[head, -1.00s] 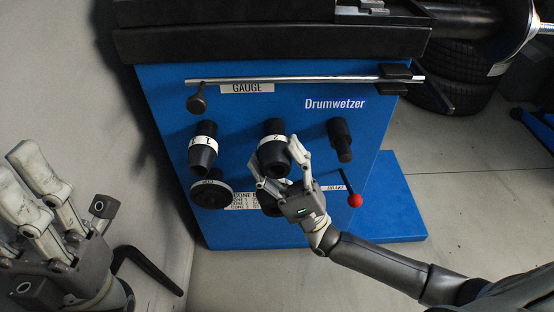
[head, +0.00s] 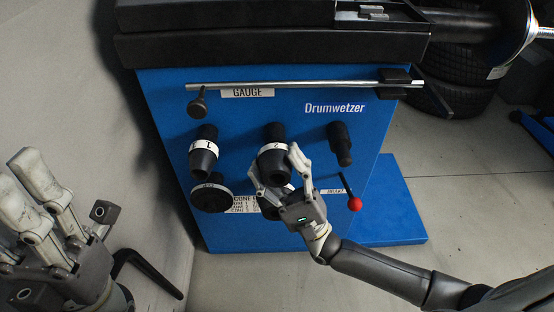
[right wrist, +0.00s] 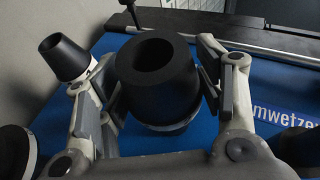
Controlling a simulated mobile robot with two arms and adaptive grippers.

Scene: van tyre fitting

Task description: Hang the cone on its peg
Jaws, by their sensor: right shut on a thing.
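The black cone (head: 274,164) with a white band marked 2 is in front of the blue panel. My right gripper (head: 274,178) has its fingers on either side of it and is shut on it. In the right wrist view the cone (right wrist: 158,85) sits between the fingers, its hollow narrow end facing the camera.
A similar cone (head: 203,150) marked 1 hangs to the left, with a wide black disc-like cone (head: 212,196) below it. A black piece (head: 340,144) and a red-knobbed lever (head: 354,204) are to the right. The gauge rod (head: 290,85) runs above.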

